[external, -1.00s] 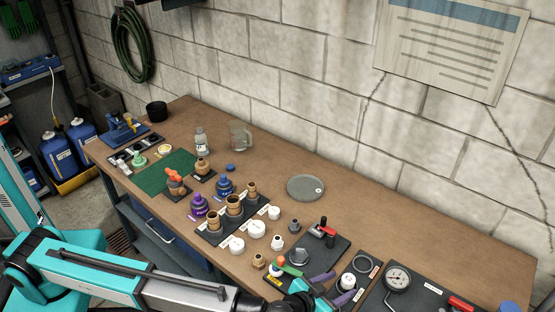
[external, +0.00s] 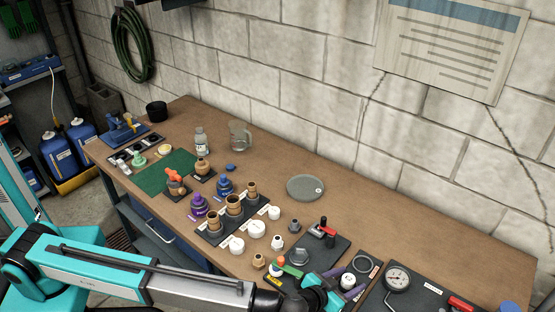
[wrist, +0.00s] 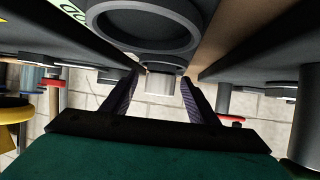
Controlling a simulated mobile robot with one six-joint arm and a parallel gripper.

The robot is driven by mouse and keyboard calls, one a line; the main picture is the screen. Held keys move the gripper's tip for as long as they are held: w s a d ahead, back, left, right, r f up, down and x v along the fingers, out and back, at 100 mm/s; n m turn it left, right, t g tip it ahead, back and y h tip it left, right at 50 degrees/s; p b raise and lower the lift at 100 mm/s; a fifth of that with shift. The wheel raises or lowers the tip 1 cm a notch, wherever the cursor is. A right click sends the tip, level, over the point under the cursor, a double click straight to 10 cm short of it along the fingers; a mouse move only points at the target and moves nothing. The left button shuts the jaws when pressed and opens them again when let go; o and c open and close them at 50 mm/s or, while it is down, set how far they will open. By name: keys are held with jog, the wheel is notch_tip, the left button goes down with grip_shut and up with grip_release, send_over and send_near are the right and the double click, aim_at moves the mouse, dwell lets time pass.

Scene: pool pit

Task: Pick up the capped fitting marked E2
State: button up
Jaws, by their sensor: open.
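A small white-capped fitting (external: 347,282) stands on a dark board near the front right of the bench. It also shows as a pale cylinder in the wrist view (wrist: 160,84). My gripper (external: 348,278) is low over the board with its purple fingers open, one on each side of this fitting. In the wrist view my fingers (wrist: 160,78) are apart, with the pale cylinder in line between them; I cannot tell whether they touch it. No E2 mark is legible, so I cannot confirm which fitting carries it.
A dark ring (external: 362,263) lies just behind the fitting. White caps (external: 256,229) and brass fittings (external: 234,205) crowd the left. The bench behind the grey dish (external: 305,187) is clear.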

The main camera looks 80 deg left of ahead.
aim_at(349, 279)
dwell(0.5)
jog(key=c, duration=1.1)
jog(key=shift+r, duration=0.1)
jog(key=shift+c, duration=0.2)
jog(key=shift+r+b, duration=1)
jog(key=shift+r, duration=3.9)
